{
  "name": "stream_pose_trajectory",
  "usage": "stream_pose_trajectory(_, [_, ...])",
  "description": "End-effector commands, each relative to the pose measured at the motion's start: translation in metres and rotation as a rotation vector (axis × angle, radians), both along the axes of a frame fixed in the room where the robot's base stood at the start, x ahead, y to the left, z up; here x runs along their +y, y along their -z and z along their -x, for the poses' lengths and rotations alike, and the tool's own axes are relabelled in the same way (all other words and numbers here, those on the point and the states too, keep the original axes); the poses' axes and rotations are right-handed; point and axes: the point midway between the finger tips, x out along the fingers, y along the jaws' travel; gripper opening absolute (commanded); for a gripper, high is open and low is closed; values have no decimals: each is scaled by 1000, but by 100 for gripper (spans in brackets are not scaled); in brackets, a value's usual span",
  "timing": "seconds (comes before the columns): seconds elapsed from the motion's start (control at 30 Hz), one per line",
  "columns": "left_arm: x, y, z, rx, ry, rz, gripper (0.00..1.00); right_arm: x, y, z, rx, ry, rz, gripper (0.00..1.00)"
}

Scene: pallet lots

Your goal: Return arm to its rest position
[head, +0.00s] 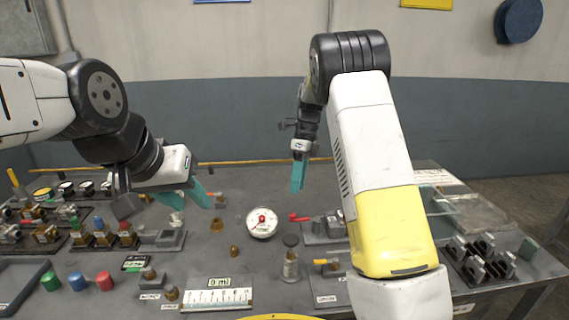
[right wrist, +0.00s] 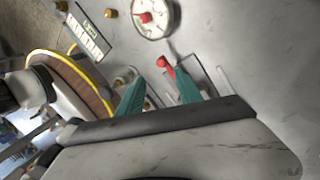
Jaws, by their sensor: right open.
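My right arm (head: 375,150) reaches up and over the workbench, and its gripper (head: 298,185) hangs above the bench, pointing down. In the right wrist view the right gripper (right wrist: 158,95) has its two teal fingers apart with nothing held between them. A valve with a red lever (head: 300,217) lies below it; the red lever (right wrist: 163,63) shows beyond the fingertips. My left gripper (head: 198,205) is low over the left part of the bench, its teal fingers appearing apart and empty.
A round white gauge (head: 262,223) lies mid-bench. A white scale marked 0 ml (head: 217,299) is at the front. Red, green and blue caps stand at the left, near several fittings. More metal fittings (head: 480,258) sit at the right. Space above the bench is mostly free.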

Motion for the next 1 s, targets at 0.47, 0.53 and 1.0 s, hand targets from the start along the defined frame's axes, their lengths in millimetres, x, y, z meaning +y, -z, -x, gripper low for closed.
stream_pose_trajectory(0.47, [0, 0, 0, 0, 0, 0, 36, -43, -121, 109, -503, -773, -208, 42])
stream_pose_trajectory(0.53, [0, 0, 0, 0, 0, 0, 36, -47, -132, 131, -582, -915, -200, 42])
stream_pose_trajectory(1.0, [0, 0, 0, 0, 0, 0, 36, -59, -145, 259, -892, -1842, 142, 42])
